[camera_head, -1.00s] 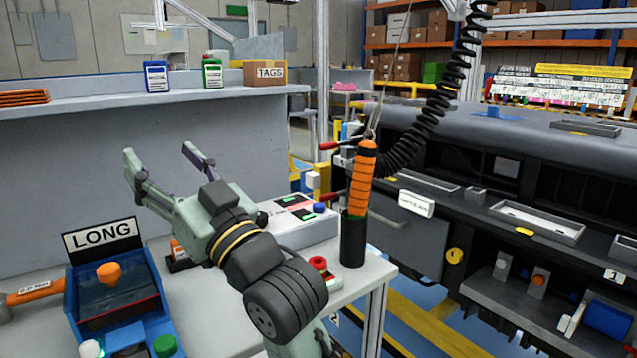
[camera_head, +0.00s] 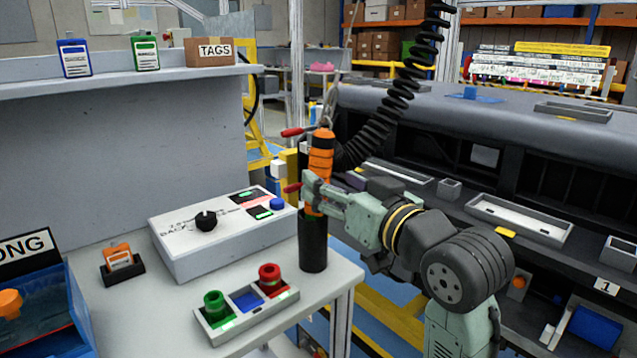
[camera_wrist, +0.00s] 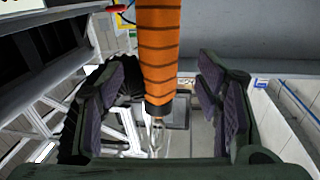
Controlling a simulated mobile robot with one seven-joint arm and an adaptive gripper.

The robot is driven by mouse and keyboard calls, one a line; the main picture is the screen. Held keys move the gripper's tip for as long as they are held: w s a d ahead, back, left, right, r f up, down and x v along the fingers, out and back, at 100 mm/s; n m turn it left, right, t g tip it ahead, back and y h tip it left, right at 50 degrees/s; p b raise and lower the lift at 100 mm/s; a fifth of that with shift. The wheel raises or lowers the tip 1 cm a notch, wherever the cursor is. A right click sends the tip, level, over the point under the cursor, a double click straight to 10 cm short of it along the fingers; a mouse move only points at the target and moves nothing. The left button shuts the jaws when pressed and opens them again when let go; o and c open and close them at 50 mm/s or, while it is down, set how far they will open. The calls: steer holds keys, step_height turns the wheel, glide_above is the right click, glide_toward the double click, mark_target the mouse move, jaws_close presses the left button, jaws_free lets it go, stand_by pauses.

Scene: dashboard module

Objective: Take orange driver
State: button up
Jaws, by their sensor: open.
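The orange driver (camera_head: 320,155) hangs upright at the right end of the bench, an orange body with dark bands above a black lower part. The black coiled cord runs up close behind it. My gripper (camera_head: 311,190) is at the driver's middle, reaching in from the right. In the wrist view the driver (camera_wrist: 171,50) stands between the two open fingers of my gripper (camera_wrist: 165,95), with a gap visible on both sides. The far finger is partly hidden behind the driver in the head view.
A white control box (camera_head: 215,235) with a black knob and a button box (camera_head: 245,305) with green and red buttons sit on the bench left of the driver. A small orange item (camera_head: 118,258) stands in a black holder. The dark dashboard (camera_head: 480,120) is at the right.

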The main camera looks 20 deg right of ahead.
mark_target(327, 175)
steer(key=w, duration=0.2)
steer(key=w+p, duration=0.1)
steer(key=w, duration=0.2)
steer(key=shift+w+a+r+p, duration=0.15)
steer(key=shift+w+a+p, duration=0.15)
steer(key=shift+a+p, duration=0.1)
steer(key=shift+c, duration=0.3)
jaws_close()
steer(key=shift+r, duration=0.1)
